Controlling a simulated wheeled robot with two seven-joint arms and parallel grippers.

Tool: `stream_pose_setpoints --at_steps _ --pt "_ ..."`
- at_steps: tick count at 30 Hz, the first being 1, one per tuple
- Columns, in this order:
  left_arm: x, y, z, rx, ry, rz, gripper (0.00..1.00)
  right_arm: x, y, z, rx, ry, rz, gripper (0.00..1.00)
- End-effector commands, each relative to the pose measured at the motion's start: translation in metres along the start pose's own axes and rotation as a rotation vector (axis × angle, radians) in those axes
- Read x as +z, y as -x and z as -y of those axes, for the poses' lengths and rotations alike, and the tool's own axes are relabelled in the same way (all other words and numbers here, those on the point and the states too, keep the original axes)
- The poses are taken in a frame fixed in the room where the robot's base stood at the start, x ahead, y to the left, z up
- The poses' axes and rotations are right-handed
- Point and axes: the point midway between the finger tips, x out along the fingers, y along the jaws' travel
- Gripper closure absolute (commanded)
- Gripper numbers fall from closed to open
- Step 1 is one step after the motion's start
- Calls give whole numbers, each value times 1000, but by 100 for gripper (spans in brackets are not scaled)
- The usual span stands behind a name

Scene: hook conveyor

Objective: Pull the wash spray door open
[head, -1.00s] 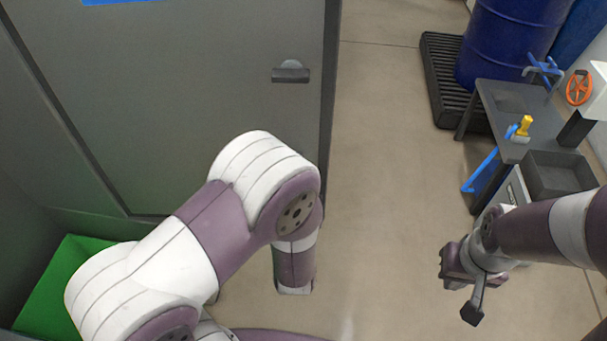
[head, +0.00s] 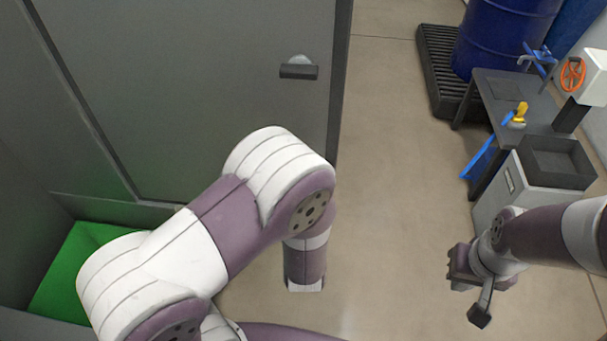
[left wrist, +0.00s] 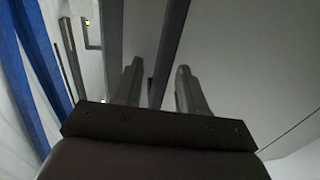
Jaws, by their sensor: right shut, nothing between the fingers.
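The wash spray door is a grey panel (head: 200,100) filling the upper left of the head view, with a dark handle (head: 298,71) near its right edge. The door looks closed. My left arm bends in front of its lower part; the left gripper is out of the head view. In the left wrist view, the left gripper's two fingers (left wrist: 159,72) are spread apart, with a dark upright edge and a pale surface beyond them. I see no handle between them. My right gripper (head: 480,313) is shut and empty, low at the right, away from the door.
A green surface (head: 68,265) lies at the lower left. On the right stand a blue drum (head: 500,38) on a black pallet (head: 440,75), a dark bench (head: 495,90) with a yellow-topped tool (head: 519,114), and a grey box (head: 520,200) with a dark tray. Open floor (head: 385,150) lies between.

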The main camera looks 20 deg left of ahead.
Motion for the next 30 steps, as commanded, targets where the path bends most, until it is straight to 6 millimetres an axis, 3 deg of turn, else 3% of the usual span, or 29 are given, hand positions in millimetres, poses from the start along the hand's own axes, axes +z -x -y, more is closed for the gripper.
stream_pose_setpoints --at_steps 11,21,25,30 --pt "2 9 -1 4 -1 4 60 0 -3 0 0 0 0 100" --pt "3 89 -2 13 -1 2 60 2 -18 0 0 0 0 100" --pt "2 112 -2 9 -2 2 60 2 -21 0 0 0 0 100" --pt "1 126 0 3 0 1 60 3 -22 0 0 0 0 100"
